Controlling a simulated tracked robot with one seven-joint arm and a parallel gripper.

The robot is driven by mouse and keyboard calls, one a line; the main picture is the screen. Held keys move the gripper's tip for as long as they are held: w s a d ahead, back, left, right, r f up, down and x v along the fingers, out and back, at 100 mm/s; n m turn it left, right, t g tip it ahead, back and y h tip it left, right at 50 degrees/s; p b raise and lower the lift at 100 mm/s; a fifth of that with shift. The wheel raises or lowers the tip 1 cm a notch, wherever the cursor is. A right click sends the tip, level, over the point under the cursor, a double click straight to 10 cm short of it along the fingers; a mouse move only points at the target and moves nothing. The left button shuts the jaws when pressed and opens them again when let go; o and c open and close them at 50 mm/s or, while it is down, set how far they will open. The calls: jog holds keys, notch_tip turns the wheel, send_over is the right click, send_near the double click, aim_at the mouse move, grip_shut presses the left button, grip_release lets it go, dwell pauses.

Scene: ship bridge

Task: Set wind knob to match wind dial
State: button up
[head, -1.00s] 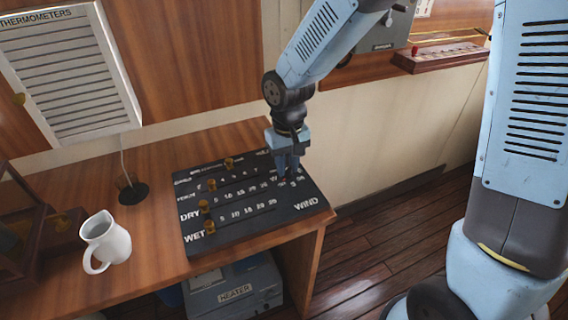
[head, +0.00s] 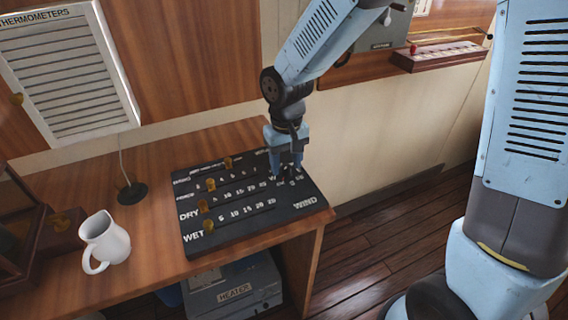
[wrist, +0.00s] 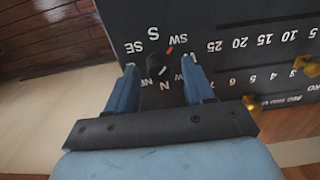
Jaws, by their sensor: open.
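The wind knob (wrist: 156,66) is a small black round knob with a red pointer mark, on the right part of the black panel (head: 255,226). In the wrist view compass letters ring it, and the red mark lies near SW, between S and SW. My gripper (wrist: 160,84) is open, with one blue finger on each side of the knob; I cannot tell whether they touch it. In the head view my gripper (head: 286,172) is over the panel's right end and hides the knob. No wind dial can be made out in these views.
Brass slider knobs (head: 209,225) stand in rows on the panel's left part. A white jug (head: 104,243) stands left of the panel on the wooden desk (head: 150,215). A heater box (head: 234,291) is below. A louvred thermometer box (head: 70,75) hangs on the wall.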

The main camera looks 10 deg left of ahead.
aim_at(286, 167)
notch_tip(286, 167, up, 13)
dwell(0.4)
jog(key=s+d+r+m+t, duration=0.2)
jog(key=s+d+r, duration=0.1)
jog(key=d, duration=0.7)
jog(key=s+d+r+m+t, duration=0.1)
jog(key=s+d+r+m, duration=0.1)
jog(key=d, duration=0.8)
jog(key=s+d+r+m+t, duration=0.2)
jog(key=s+d+r, duration=0.2)
jog(key=d, duration=0.6)
jog(key=shift+s+r+t, duration=0.3)
jog(key=shift+s+r, duration=0.1)
jog(key=shift+s, duration=0.25)
